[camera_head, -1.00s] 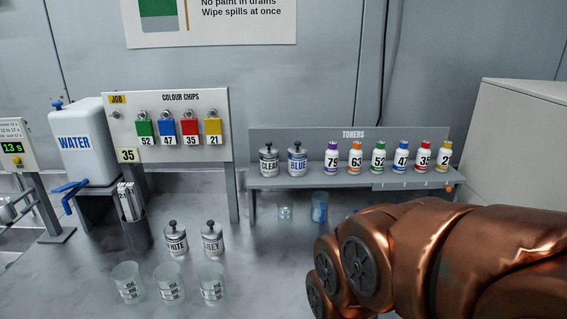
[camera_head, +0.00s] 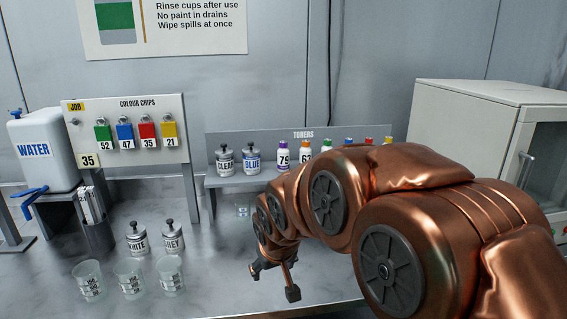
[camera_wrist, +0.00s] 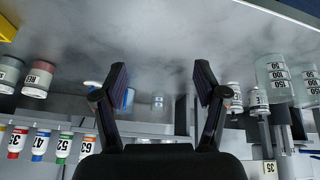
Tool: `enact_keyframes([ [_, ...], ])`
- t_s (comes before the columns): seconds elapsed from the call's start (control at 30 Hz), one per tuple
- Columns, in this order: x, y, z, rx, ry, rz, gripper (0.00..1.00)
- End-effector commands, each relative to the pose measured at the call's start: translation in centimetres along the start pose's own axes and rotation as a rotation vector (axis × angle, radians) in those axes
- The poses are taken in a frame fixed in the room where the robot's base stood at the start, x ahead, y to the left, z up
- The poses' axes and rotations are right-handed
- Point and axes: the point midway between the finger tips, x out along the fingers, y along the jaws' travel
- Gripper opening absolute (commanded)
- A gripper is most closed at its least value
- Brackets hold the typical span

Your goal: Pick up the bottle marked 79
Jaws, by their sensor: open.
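The bottle marked 79 (camera_head: 283,156) is white with a purple cap. My gripper (camera_head: 274,280) hangs low over the bench, in front of and below the shelf, apart from the bottle. In the wrist view my gripper (camera_wrist: 161,84) is open with nothing between its fingers. That view is upside down; it shows the bottles marked 63 (camera_wrist: 86,146) and 52 (camera_wrist: 64,146) at lower left, while the 79 bottle is not seen there.
CLEAR (camera_head: 225,160) and BLUE (camera_head: 251,160) cans stand left of the bottle on the shelf (camera_head: 226,182). The 63 bottle (camera_head: 305,158) is close on its right. WHITE (camera_head: 137,239) and GREY (camera_head: 173,236) cans and clear cups (camera_head: 130,278) stand at left.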

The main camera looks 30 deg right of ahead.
Motion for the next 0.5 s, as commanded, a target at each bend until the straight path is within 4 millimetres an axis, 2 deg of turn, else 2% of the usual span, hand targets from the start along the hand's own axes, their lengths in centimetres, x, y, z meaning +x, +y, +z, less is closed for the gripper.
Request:
enact_keyframes([
  [0.03, 1.4, 1.1, -2.5, 0.018, 0.062, 0.009, 0.72],
  [0.2, 4.3, 4.9, -11.5, 0.060, 0.310, 0.025, 0.72],
  [0.4, 6.2, 9.9, -20.5, 0.093, 0.599, 0.029, 0.72],
  [0.5, 6.8, 12.4, -23.9, 0.100, 0.735, 0.023, 0.72],
])
